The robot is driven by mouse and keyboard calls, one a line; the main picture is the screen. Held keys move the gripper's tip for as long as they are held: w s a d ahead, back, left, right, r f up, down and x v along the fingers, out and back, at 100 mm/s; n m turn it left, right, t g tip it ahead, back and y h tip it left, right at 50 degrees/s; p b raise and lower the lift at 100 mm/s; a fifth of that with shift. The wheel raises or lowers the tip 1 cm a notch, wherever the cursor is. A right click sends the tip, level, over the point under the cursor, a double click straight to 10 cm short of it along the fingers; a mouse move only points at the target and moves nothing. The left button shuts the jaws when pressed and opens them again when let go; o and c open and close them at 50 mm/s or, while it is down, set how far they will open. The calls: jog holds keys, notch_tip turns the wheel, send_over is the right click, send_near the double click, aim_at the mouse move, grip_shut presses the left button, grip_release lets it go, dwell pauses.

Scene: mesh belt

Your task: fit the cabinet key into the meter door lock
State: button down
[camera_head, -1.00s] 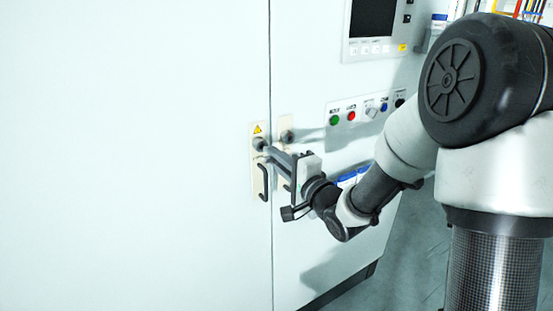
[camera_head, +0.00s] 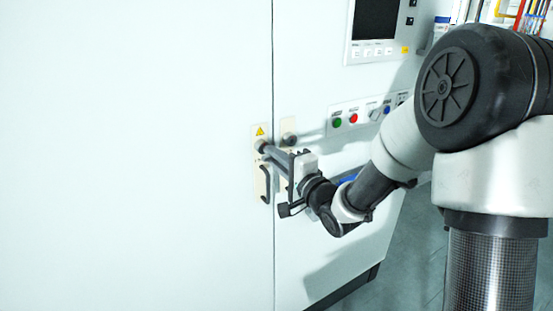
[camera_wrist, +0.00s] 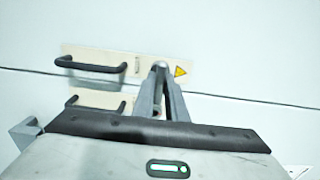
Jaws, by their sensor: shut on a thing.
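The meter door lock (camera_head: 262,146) is a dark round fitting on a cream plate with a yellow warning triangle, on the left cabinet door beside the seam. My gripper (camera_head: 268,150) points at it from the right, its fingertips right at the lock. In the wrist view my fingers (camera_wrist: 163,75) converge beside the yellow triangle and are shut on the cabinet key. The key is hardly visible between the fingertips. I cannot tell how far, if at all, it sits in the lock.
A black handle (camera_head: 265,184) is below the lock; it also shows in the wrist view (camera_wrist: 90,67). A button panel (camera_head: 365,115) and a screen unit (camera_head: 376,20) are farther right.

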jog(key=shift+w+a, duration=0.45)
jog(key=shift+w, duration=0.15)
jog(key=c, duration=1.7)
grip_release()
